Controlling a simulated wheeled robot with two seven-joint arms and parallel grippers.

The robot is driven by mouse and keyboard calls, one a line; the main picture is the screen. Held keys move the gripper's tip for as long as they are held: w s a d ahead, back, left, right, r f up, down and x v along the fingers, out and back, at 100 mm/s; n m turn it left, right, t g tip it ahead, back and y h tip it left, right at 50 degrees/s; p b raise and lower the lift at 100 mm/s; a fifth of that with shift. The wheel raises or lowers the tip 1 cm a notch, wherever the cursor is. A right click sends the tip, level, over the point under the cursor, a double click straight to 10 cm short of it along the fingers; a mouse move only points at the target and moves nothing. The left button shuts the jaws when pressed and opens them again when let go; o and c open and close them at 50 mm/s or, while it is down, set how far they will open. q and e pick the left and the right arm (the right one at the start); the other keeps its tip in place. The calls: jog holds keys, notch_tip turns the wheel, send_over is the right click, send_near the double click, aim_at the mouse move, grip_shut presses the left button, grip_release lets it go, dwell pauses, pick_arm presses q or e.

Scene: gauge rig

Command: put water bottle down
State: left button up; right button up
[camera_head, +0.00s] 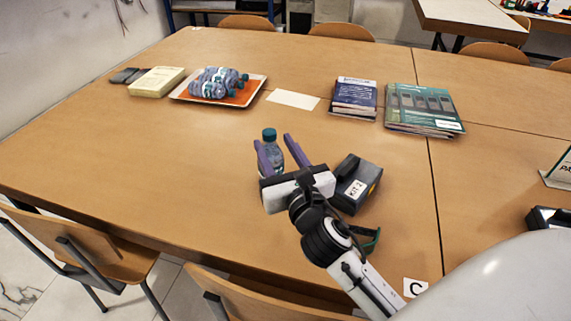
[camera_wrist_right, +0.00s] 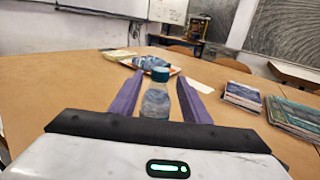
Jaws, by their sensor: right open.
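A clear water bottle with a teal cap (camera_head: 269,148) stands upright on the table at mid-picture in the head view. It also shows in the right wrist view (camera_wrist_right: 156,98), standing between the two purple fingers. My right gripper (camera_head: 277,145) is open, with a finger on each side of the bottle; I see a gap beside the bottle, and cannot tell whether either finger touches it. The gripper hides the bottle's base. My left gripper is not in view.
A tray (camera_head: 256,93) holds several bottles lying down. A yellow block (camera_head: 156,81), a white sheet (camera_head: 293,99), and book stacks (camera_head: 354,97) (camera_head: 423,109) lie at the back. A dark box marked KIT 2 (camera_head: 357,183) sits right of my gripper. The table's left front is clear.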

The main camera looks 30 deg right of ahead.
jog(key=v, duration=0.7)
jog(key=shift+s+b, duration=0.25)
jog(key=shift+b, duration=0.1)
